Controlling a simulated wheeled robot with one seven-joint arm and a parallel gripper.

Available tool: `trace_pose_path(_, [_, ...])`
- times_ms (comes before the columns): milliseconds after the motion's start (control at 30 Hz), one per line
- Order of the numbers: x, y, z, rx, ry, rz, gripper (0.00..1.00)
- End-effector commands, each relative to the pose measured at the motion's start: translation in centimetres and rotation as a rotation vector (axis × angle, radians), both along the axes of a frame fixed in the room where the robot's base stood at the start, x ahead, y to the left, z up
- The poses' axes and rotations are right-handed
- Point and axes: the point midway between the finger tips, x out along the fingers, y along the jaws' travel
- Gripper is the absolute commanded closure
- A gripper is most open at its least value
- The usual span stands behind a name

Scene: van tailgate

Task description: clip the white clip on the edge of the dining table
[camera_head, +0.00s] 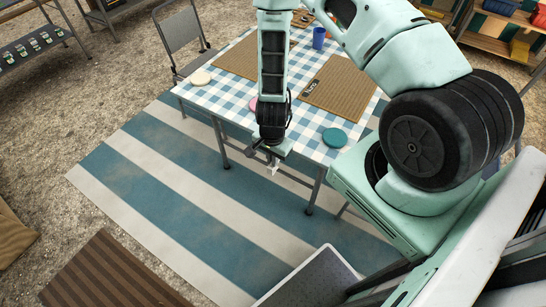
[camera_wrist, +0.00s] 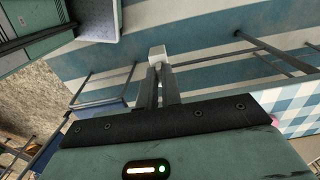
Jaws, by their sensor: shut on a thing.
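My gripper (camera_head: 268,160) hangs just in front of the near edge of the dining table (camera_head: 307,143), which has a blue and white checked cloth. In the wrist view the two fingers (camera_wrist: 158,85) are shut on the white clip (camera_wrist: 157,52), a small pale block at their tips. In the head view the white clip (camera_head: 272,169) is a tiny pale shape below the gripper. The clip is apart from the table edge, over the striped rug. In the wrist view the checked table (camera_wrist: 290,105) is at the right.
On the table are brown placemats (camera_head: 328,88), a teal disc (camera_head: 334,137), a cream disc (camera_head: 201,77), a partly hidden pink disc and a blue cup (camera_head: 319,38). A folding chair (camera_head: 182,36) stands at the far left side. The striped rug (camera_head: 180,170) in front is clear.

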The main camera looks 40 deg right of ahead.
Motion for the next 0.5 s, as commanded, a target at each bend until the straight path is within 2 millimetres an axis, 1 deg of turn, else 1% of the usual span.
trace_pose_path(500, [1.0,-2.8,-1.7,-0.001,-0.001,0.005,1.00])
